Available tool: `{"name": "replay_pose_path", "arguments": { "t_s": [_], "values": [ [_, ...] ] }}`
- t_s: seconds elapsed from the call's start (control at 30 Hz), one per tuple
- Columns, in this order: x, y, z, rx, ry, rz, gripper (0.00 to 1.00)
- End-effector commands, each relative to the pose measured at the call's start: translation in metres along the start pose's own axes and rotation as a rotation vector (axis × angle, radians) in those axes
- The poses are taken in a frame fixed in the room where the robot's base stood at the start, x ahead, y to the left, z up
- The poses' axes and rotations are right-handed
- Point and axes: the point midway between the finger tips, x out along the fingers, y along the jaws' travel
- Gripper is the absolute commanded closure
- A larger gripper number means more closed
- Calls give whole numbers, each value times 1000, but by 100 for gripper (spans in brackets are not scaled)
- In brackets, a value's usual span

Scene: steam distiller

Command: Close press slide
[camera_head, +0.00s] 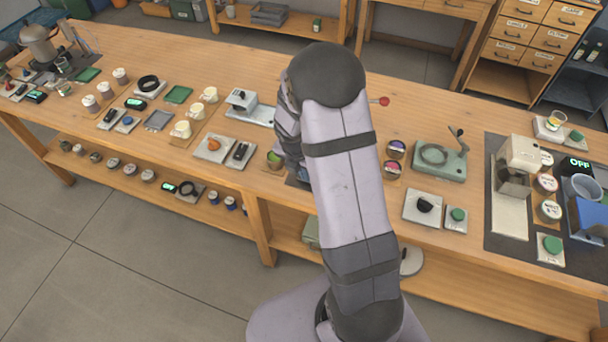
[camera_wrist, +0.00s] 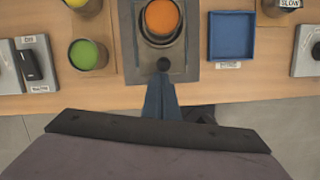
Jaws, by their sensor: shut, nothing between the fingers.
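In the wrist view, a dark grey plate (camera_wrist: 189,69) holds a round cup with orange contents (camera_wrist: 161,18). A black round knob (camera_wrist: 163,65) stands at the plate's near edge; this looks like the press slide. My gripper (camera_wrist: 162,88) is shut and empty, its blue fingers just on the near side of the knob. I cannot tell whether the fingertips touch it. In the head view my arm hides this unit and most of the gripper.
A cup with green contents (camera_wrist: 88,54) stands left of the plate and a blue square tray (camera_wrist: 231,36) right of it. A black rocker switch (camera_wrist: 30,65) is at far left. The table's front edge runs close below. Bare wood lies between the items.

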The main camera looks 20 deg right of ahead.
Motion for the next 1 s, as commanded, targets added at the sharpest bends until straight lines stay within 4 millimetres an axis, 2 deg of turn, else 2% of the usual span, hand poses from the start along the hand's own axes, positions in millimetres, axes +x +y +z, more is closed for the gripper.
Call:
{"name": "replay_pose_path", "arguments": {
  "t_s": [0.03, 0.2, 0.6, 0.8, 1.0],
  "values": [
    [-4, 2, 11, 3, -1, 0, 100],
    [3, 7, 40, 4, -1, 0, 100],
    [24, 20, 103, 4, -4, 0, 100],
    [30, 24, 121, 1, -4, 2, 100],
    [30, 25, 125, 1, -6, 3, 100]
  ]
}}
